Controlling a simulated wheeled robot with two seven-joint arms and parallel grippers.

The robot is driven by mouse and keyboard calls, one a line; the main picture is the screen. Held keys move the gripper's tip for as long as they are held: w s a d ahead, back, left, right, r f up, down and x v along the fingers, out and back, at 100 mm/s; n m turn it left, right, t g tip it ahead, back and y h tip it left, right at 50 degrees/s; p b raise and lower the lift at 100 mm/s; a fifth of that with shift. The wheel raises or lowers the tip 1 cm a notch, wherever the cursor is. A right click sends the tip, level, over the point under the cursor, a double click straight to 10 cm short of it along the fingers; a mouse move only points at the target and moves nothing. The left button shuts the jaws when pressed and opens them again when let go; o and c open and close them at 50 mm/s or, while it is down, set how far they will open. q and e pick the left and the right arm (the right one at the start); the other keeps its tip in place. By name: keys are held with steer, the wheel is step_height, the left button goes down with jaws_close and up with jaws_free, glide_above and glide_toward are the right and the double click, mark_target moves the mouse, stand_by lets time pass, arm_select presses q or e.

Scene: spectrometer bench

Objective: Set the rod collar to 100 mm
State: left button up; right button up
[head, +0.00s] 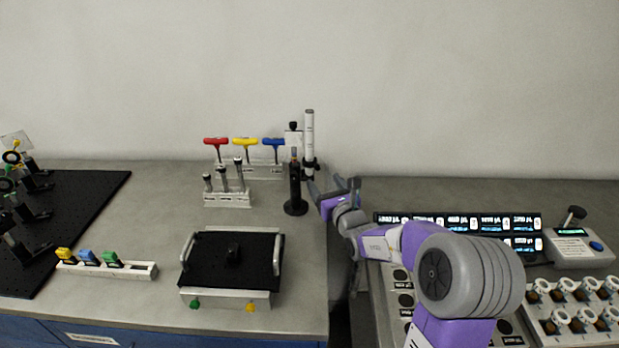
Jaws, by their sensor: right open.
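A white graduated rod (309,135) stands upright at the back of the grey bench. A dark collar (310,168) shows low on the rod; the scale marks are too small to read. A black post (295,190) on a round base stands just left of the rod, with a black-knobbed white piece (293,138) near its top. My right gripper (326,188) is open and reaches in from the right, just below and right of the collar. One finger overlaps the rod's lower end, and I cannot tell whether they touch. My left gripper is not in view.
Red, yellow and blue T-handled tools (245,143) stand in a rack left of the post, behind a smaller rack (228,200). A black-topped stage (215,262) sits in front. A panel with lit displays (463,223) lies at the right beyond a gap.

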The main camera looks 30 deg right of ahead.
mark_target(312, 167)
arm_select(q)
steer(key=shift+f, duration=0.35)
arm_select(e)
steer(key=shift+w+f, duration=0.1)
steer(key=shift+f, duration=0.25)
arm_select(q)
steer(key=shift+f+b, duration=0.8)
steer(key=shift+b, duration=0.1)
arm_select(e)
steer(key=w, duration=0.4)
steer(key=w+d, duration=0.1)
steer(key=w, duration=0.2)
steer(key=w+d, duration=0.1)
steer(key=w, duration=0.3)
steer(key=shift+w, duration=0.35)
